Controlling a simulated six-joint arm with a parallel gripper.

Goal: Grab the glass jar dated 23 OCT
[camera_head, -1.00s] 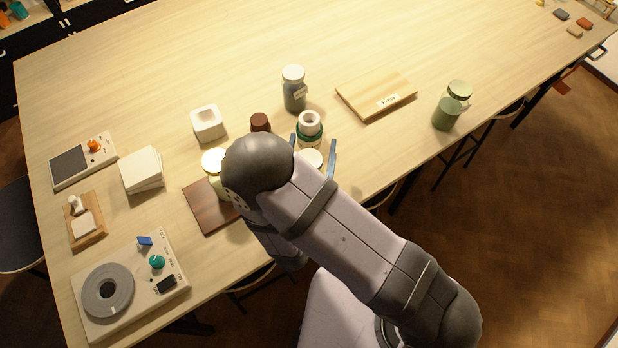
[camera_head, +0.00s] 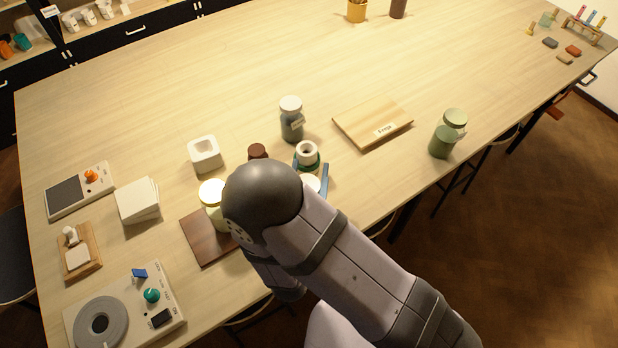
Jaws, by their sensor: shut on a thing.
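My gripper (camera_head: 313,181) is mostly hidden behind my own arm; one blue finger shows at its right side. It is shut on a white-lidded jar (camera_head: 309,184), of which only part of the lid shows. Another white-lidded jar (camera_head: 292,125), dark grey-blue with a tag, stands upright behind. A pale yellow-green jar with a white lid (camera_head: 211,192) stands on a dark brown board (camera_head: 204,246), partly hidden by my arm. No date is readable on any jar.
A brown-capped item (camera_head: 257,152) and a white ring-shaped piece on a green base (camera_head: 307,153) stand close to my gripper. A light wooden board (camera_head: 365,118) with a label lies behind to the right. The far table is largely clear.

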